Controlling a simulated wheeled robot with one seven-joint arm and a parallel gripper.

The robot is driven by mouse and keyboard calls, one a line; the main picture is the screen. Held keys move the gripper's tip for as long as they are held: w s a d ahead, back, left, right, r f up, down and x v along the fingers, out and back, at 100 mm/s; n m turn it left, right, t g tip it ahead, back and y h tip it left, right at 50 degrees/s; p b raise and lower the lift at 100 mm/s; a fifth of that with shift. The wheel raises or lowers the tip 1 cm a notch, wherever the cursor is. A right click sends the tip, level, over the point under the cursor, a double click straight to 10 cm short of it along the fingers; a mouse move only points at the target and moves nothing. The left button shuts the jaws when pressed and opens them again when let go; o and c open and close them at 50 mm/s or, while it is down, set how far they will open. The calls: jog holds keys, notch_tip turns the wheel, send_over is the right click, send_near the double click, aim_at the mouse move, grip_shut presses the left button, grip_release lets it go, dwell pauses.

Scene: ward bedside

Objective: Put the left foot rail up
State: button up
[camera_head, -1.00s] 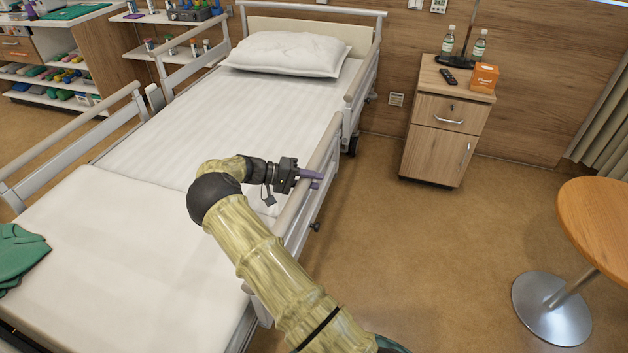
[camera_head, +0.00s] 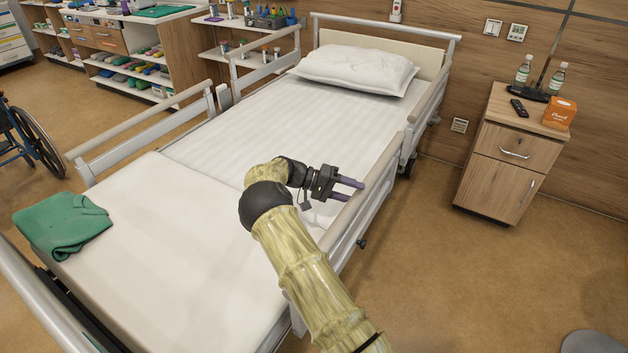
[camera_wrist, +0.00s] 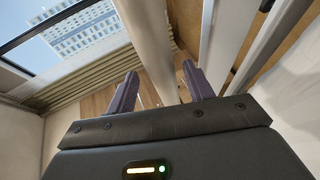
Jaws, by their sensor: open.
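The foot rail on the picture's right side of the bed (camera_head: 390,162) has a beige top bar and pale bars beneath, along the mattress edge. Its top bar stands about at or a little above mattress level; I cannot tell whether it is latched. My gripper (camera_head: 356,190) is open, with nothing between its two purple fingers, which point right at the rail's top bar. I cannot tell whether they touch it. In the wrist view my gripper (camera_wrist: 158,92) points upward, with pale rail bars passing close beyond and beside the fingers.
The opposite foot rail (camera_head: 140,125) stands raised. A green folded cloth (camera_head: 62,224) lies on the bed (camera_head: 190,250). A bedside cabinet (camera_head: 508,165) with bottles stands at right. Floor (camera_head: 450,270) right of the bed is clear. A wheelchair (camera_head: 30,140) is at far left.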

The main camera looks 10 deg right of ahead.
jog(key=b+v, duration=0.1)
jog(key=v, duration=1.2)
jog(key=shift+w, duration=0.25)
dwell(0.4)
